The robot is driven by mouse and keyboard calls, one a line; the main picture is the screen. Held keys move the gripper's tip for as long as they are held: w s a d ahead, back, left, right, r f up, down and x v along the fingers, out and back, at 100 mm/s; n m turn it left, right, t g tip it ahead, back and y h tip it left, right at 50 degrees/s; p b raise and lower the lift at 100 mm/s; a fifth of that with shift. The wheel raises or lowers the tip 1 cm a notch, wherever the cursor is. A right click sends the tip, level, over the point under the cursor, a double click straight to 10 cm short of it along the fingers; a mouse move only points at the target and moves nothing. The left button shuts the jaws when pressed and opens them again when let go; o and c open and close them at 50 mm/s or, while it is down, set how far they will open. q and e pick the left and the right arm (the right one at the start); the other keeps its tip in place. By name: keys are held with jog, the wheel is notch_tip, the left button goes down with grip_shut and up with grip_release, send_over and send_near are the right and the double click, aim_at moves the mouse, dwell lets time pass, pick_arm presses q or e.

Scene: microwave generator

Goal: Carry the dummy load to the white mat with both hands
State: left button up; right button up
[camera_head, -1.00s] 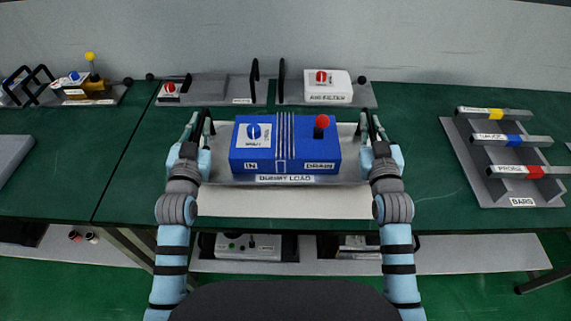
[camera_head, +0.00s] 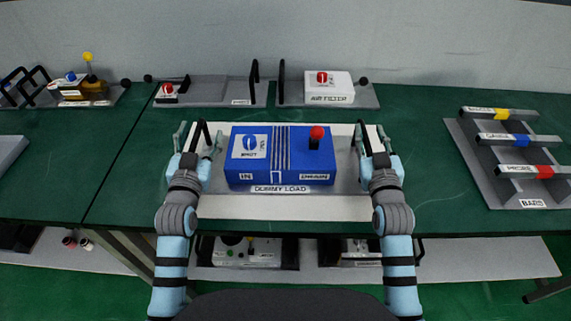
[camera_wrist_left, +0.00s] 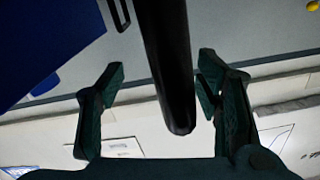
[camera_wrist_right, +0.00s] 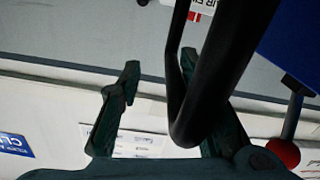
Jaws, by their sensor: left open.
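The dummy load (camera_head: 245,178) is a blue box with a red knob on a grey base with a black handle at each end. It looks level over the white mat (camera_head: 285,208), apparently resting on it; contact is hard to see. My left gripper (camera_head: 199,139) is open around the left handle (camera_head: 206,133). In the left wrist view, this handle (camera_wrist_left: 165,70) stands between the spread fingers (camera_wrist_left: 158,65). My right gripper (camera_head: 370,138) is at the right handle (camera_head: 363,140). In the right wrist view, its fingers (camera_wrist_right: 160,62) look spread, with the handle (camera_wrist_right: 205,95) partly covering one.
An air filter (camera_head: 329,86) and a grey tray (camera_head: 215,90) stand at the back. A rack of bars (camera_head: 507,187) is at the right. Other equipment sits at the far left and on a shelf below. The green table (camera_head: 430,195) is clear beside the mat.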

jog(key=o, duration=0.8)
pick_arm(q)
jog(key=s, duration=1.2)
jog(key=shift+f, duration=0.15)
pick_arm(e)
jog(key=shift+s, duration=0.15)
jog(key=s, duration=1.2)
jog(key=shift+a, duration=0.1)
jog(key=shift+w, duration=0.1)
pick_arm(q)
jog(key=shift+a, duration=0.1)
pick_arm(e)
jog(key=shift+f, duration=0.1)
